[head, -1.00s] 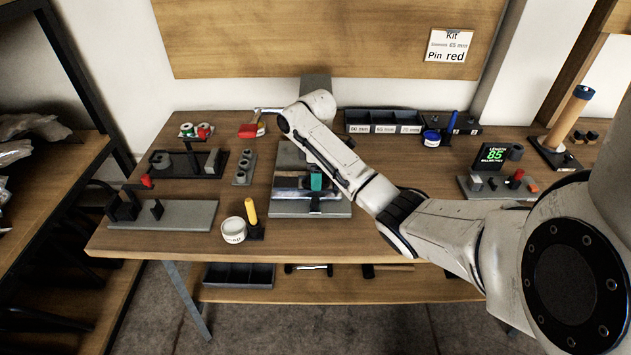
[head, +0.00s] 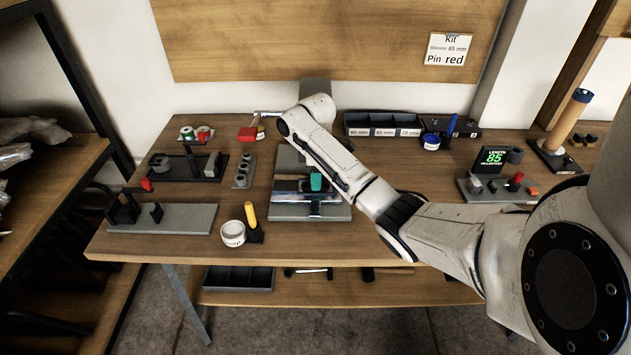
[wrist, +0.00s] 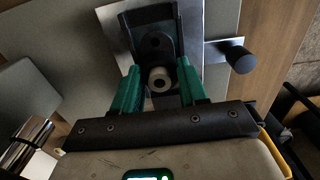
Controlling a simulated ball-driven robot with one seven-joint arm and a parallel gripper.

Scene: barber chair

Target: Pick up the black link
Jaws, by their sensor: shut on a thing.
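My gripper (wrist: 157,88) has two green fingers that are closed in on the sides of a black link (wrist: 151,24) in the wrist view. The link is a dark piece with a round recess, and its near end lies between the fingertips. A pale ring (wrist: 159,80) shows between the fingers just below it. In the head view my gripper (head: 316,182) is low over the grey fixture plate (head: 290,212) at the middle of the bench. The link cannot be told apart there from the dark parts around the gripper.
A black knob (wrist: 240,60) on a metal bar stands right of the fingers. A white jar (head: 233,233) and a yellow-handled tool (head: 249,214) stand left of the plate. Labelled bins (head: 383,122) are behind.

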